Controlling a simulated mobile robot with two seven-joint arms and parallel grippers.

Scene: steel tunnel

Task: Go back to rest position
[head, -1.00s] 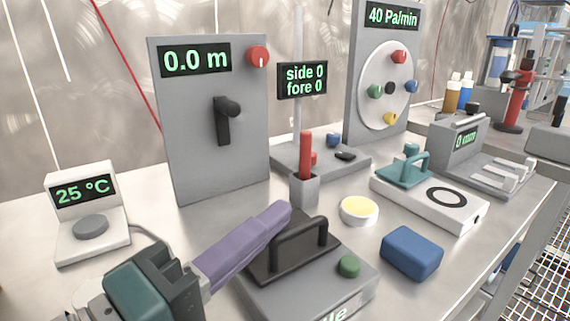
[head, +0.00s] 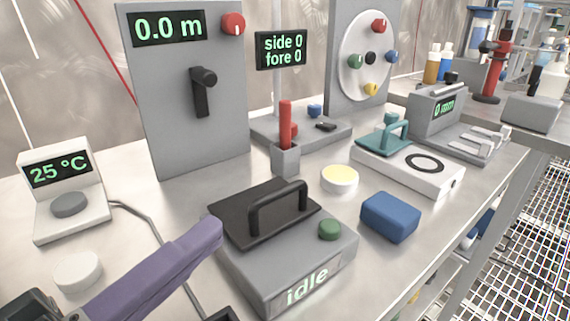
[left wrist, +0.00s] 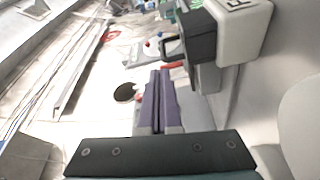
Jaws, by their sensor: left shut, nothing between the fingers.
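My left gripper (head: 210,232) comes in from the lower left of the head view, with its long purple fingers pressed together and nothing between them. Its tips appear just left of the grey box marked "idle" (head: 260,272); I cannot tell the gap. In the left wrist view the closed purple fingers (left wrist: 160,78) point up the picture, with a dark-handled box (left wrist: 195,35) to their upper right. My right gripper is in neither view.
On the steel bench (head: 400,275) stand a "25 °C" unit (head: 65,190), a white round piece (head: 78,271), a "0.0 m" panel (head: 185,120), a red-handled holder (head: 285,160), a yellow-topped dish (head: 339,179) and a blue block (head: 391,217). Wire mesh (head: 530,240) lies right.

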